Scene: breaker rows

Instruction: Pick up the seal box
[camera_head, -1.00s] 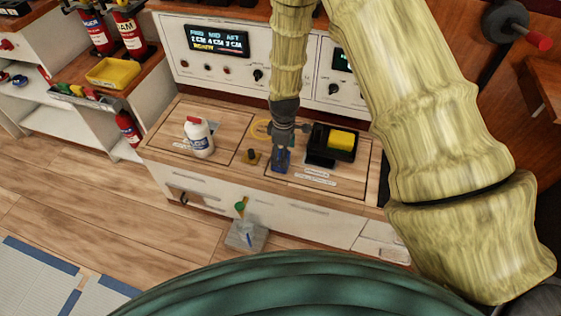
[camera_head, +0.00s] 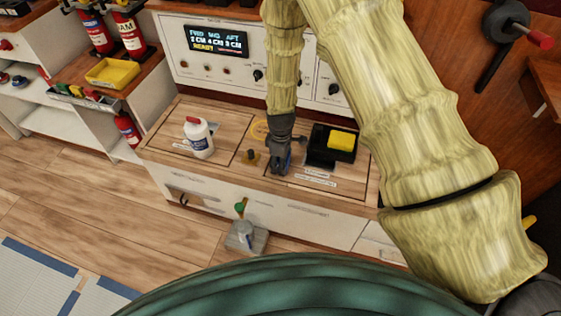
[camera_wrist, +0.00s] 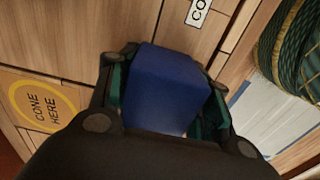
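The seal box appears to be the blue box (camera_wrist: 166,92), which stands on the wooden counter (camera_head: 225,170). In the wrist view it fills most of the space between the two fingers of my gripper (camera_wrist: 168,80). One finger is on each side of it, and the fingers are spread. I cannot make out firm contact on both sides. In the head view my gripper (camera_head: 280,163) points down at the counter and hides most of the box.
A black tray with a yellow block (camera_head: 341,141) stands close right of my gripper. A round "CONE HERE" mark (camera_wrist: 44,106) lies beside the box.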

